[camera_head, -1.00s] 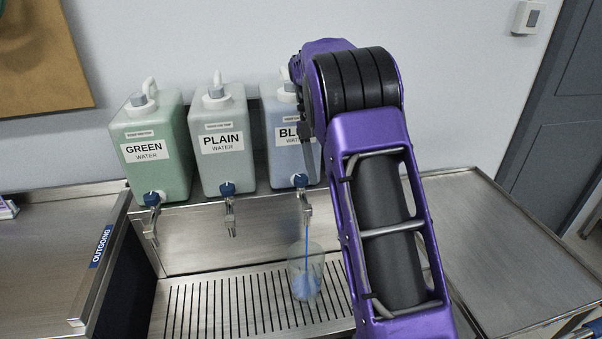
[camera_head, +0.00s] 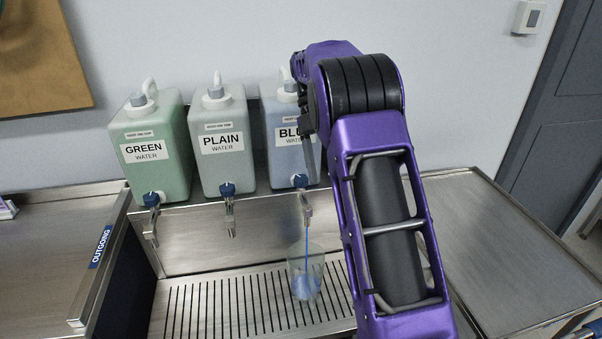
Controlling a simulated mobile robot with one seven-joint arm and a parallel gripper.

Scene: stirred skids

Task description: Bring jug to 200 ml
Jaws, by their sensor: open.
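A clear jug (camera_head: 305,272) stands upright on the slotted drip tray under the tap (camera_head: 306,203) of the container labelled blue water (camera_head: 284,125). A thin blue stream runs from this tap into the jug, and blue liquid lies in its lower part. No graduation marks can be read. My gripper (camera_head: 309,168) is mostly hidden by my purple arm. A grey part of it hangs in front of the blue container, just above the tap, apart from the jug. It is open; whether it touches the tap cannot be seen.
The green water (camera_head: 158,175) and plain water (camera_head: 222,175) containers stand to the left, their taps not running. The drip tray (camera_head: 190,310) is bare left of the jug. A steel surface marked OUTGOING (camera_head: 40,260) is at left; an empty steel counter (camera_head: 500,250) is at right.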

